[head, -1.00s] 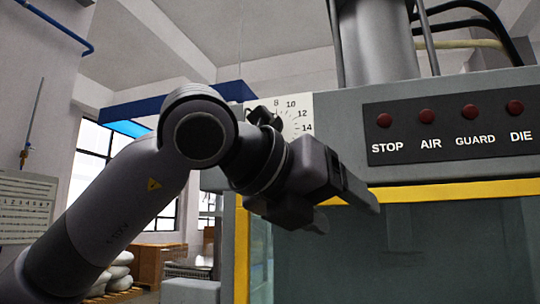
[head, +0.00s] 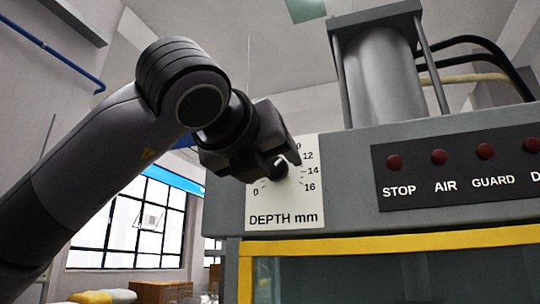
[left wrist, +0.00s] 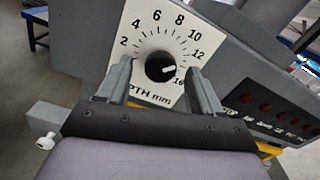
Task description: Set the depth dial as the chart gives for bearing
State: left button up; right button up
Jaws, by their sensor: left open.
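The depth dial is a black round knob (left wrist: 158,66) on a white plate (left wrist: 115,60) marked in mm, with 2 to 12 and 16 readable in the left wrist view. A short white mark on the knob points right, towards the upper end of the scale; the exact reading is unclear. In the head view the knob (head: 280,169) shows partly behind my left gripper (head: 282,158). My left gripper (left wrist: 157,68) is open, with one finger on each side of the knob. I cannot tell whether they touch it. The right finger covers the scale near 14. No chart shows now.
Right of the plate, a dark panel (head: 460,190) carries red buttons labelled STOP, AIR and GUARD, plus one cut off. A yellow frame (head: 390,243) runs below over a glass front. A metal cylinder (head: 380,80) stands above.

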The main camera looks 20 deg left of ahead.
pick_arm(q)
jog(key=shift+w, duration=0.4)
jog(key=c, duration=1.1)
jog(key=shift+o, duration=0.2)
jog(key=shift+m, duration=0.3)
jog(key=m, duration=0.3)
jog(key=shift+m+b, duration=0.3)
jog(key=shift+b, duration=0.1)
jog(key=shift+m, duration=2.3)
